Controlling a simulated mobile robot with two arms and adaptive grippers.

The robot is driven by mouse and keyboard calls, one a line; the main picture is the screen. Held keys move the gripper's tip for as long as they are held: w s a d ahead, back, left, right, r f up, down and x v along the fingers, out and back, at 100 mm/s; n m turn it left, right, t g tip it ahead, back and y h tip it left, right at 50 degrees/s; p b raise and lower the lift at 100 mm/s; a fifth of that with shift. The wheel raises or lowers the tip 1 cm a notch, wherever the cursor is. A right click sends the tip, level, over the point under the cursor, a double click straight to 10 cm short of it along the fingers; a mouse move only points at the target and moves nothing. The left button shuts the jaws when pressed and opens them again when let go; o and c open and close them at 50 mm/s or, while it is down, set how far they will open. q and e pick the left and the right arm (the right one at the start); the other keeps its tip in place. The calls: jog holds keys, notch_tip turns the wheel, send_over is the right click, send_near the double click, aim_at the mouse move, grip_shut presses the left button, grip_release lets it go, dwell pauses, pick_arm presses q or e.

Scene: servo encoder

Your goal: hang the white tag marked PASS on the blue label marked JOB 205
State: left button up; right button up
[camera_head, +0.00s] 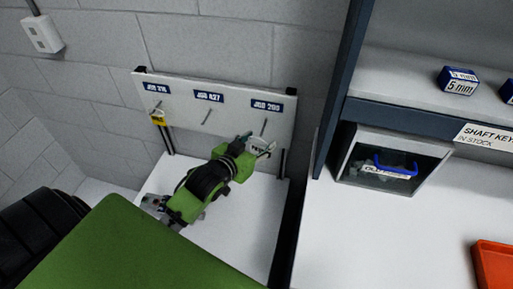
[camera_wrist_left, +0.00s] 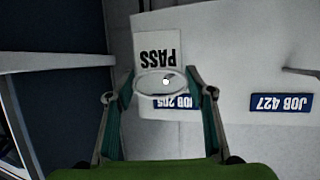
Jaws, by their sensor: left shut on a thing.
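The white tag marked PASS (camera_head: 258,146) is held by my left gripper (camera_head: 257,147) just below the blue label marked JOB 205 (camera_head: 267,106). A thin peg (camera_head: 264,127) sticks out under that label. In the left wrist view the picture is upside down; the PASS tag (camera_wrist_left: 157,48) and its oval ring lie between the fingers of my left gripper (camera_wrist_left: 162,88). The JOB 205 label (camera_wrist_left: 178,102) is partly hidden behind them. A pale peg tip shows within the ring's outline; I cannot tell whether it passes through. My right gripper is not in view.
The board (camera_head: 185,88) also bears a JOB 427 label (camera_head: 208,97) with a bare peg and another label (camera_head: 157,89) with a yellow tag (camera_head: 158,118) hanging. A dark upright post and a shelf unit (camera_head: 420,110) stand close on the right.

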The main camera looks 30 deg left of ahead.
aim_at(262, 133)
pick_arm(q)
jog(key=shift+w+a+f+b, duration=0.15)
jog(key=shift+w+b, duration=0.25)
jog(key=shift+w, duration=0.25)
jog(key=shift+w+a+b, duration=0.2)
jog(key=shift+w+b, duration=0.15)
jog(key=shift+w, duration=0.35)
jog(key=shift+w+a+f+b, duration=0.15)
jog(key=shift+w+b, duration=0.25)
jog(key=shift+w, duration=0.25)
jog(key=shift+w+a+f, duration=0.1)
jog(key=shift+w+a, duration=0.05)
jog(key=shift+w, duration=0.4)
jog(key=shift+w+f+p, duration=0.15)
jog(key=shift+p, duration=0.2)
jog(key=o, duration=0.8)
